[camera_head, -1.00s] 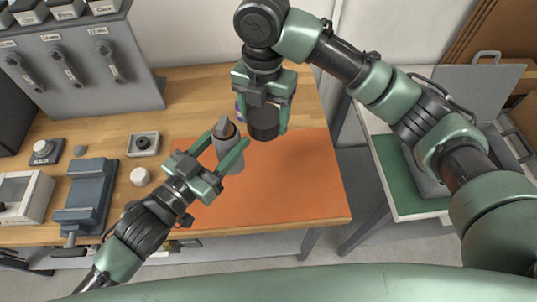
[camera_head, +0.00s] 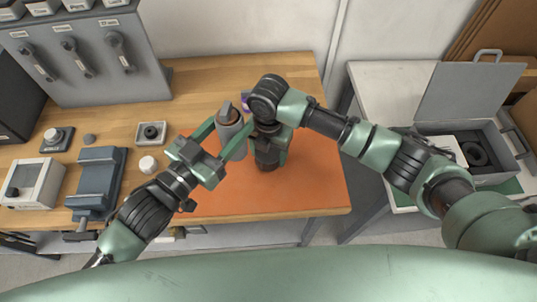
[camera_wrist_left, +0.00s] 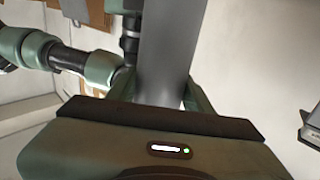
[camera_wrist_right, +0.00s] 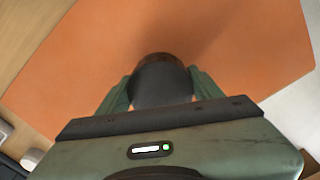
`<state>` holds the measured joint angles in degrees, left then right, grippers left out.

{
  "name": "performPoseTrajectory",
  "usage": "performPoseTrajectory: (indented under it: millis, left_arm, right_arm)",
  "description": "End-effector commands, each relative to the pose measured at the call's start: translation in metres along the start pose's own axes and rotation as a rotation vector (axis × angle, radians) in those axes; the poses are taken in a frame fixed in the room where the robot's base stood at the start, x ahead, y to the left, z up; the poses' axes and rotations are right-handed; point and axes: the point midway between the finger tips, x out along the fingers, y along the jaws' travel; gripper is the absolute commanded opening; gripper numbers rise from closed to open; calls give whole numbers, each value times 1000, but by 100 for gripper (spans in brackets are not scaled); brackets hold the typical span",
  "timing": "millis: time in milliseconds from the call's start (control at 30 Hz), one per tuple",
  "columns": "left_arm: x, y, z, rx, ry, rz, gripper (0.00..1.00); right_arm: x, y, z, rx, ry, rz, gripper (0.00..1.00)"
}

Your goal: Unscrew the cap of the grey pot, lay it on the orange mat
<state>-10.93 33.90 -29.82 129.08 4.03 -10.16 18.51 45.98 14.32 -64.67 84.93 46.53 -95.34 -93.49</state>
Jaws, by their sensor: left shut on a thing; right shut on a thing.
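The grey pot (camera_head: 231,128) is a tall cylinder held upright or nearly so above the back of the orange mat (camera_head: 315,185). My left gripper (camera_head: 232,142) is shut around its sides. Its smooth grey wall (camera_wrist_left: 165,50) fills the middle of the left wrist view. My right gripper (camera_head: 268,150) points down beside the pot, to its right, and is shut on a dark cylindrical cap (camera_head: 266,163). The cap (camera_wrist_right: 160,82) shows between the fingers in the right wrist view, over the orange mat. It is apart from the pot. I cannot tell whether it touches the mat.
A small tray with a dark ring (camera_head: 151,133), a white round knob (camera_head: 148,164) and a blue-grey vise (camera_head: 97,182) stand left of the mat. A grey lever panel (camera_head: 85,55) stands behind. An open grey case (camera_head: 478,130) is on the right-hand table. The mat's right part is clear.

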Motion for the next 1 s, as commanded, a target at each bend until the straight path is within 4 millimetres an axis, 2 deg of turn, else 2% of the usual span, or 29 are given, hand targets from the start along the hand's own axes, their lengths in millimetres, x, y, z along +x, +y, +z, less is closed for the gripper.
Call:
performPoseTrajectory:
  millis: [167, 533, 567, 600, 633, 1000]
  left_arm:
    - [0, 0, -6, 1, 4, 1, 0]
    - [0, 0, -4, 1, 4, 1, 0]
    - [0, 0, -5, 1, 4, 1, 0]
    - [0, 0, -5, 1, 4, 1, 0]
    - [0, 0, -5, 1, 4, 1, 0]
    - [0, 0, -5, 1, 4, 1, 0]
  right_arm:
    - [19, 0, 0, 0, 1, 0, 17]
    - [24, 0, 0, 0, 0, 1, 17]
    - [24, 0, 0, -1, 0, 1, 74]
    - [23, 0, 0, 0, 0, 1, 85]
    - [23, 0, 0, -1, 0, 1, 87]
    - [19, 1, 0, -1, 0, 2, 87]
